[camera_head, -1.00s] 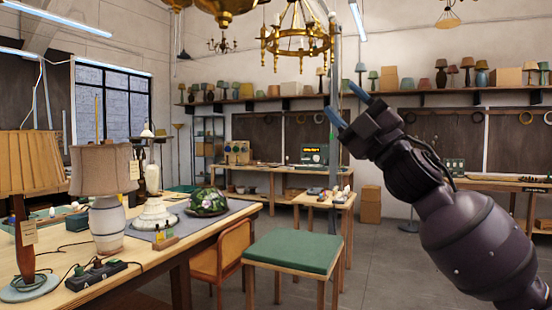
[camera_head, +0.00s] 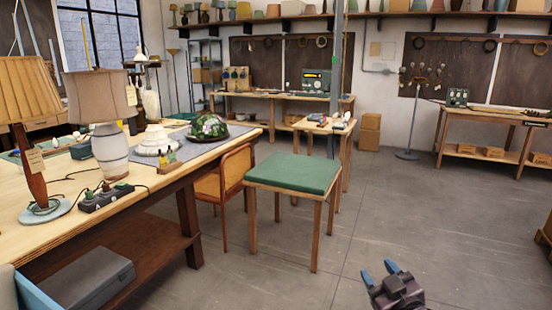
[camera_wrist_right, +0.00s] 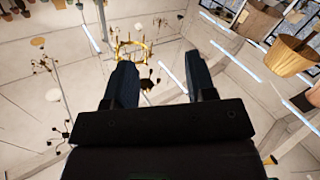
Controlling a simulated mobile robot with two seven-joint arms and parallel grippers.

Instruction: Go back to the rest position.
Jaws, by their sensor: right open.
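My right gripper (camera_head: 379,273) shows at the bottom of the head view, low over the grey floor, with its blue fingertips apart and nothing between them. In the right wrist view its two fingers (camera_wrist_right: 155,88) stand apart and empty, pointing toward the ceiling and a brass chandelier (camera_wrist_right: 131,47). My left gripper is in neither view.
A wooden workbench (camera_head: 150,182) at left holds lamps and a black switch box (camera_head: 105,196). A green-topped stool (camera_head: 294,173) and a wooden chair (camera_head: 236,171) stand beside it. More benches line the back wall. The floor (camera_head: 420,220) at right is clear.

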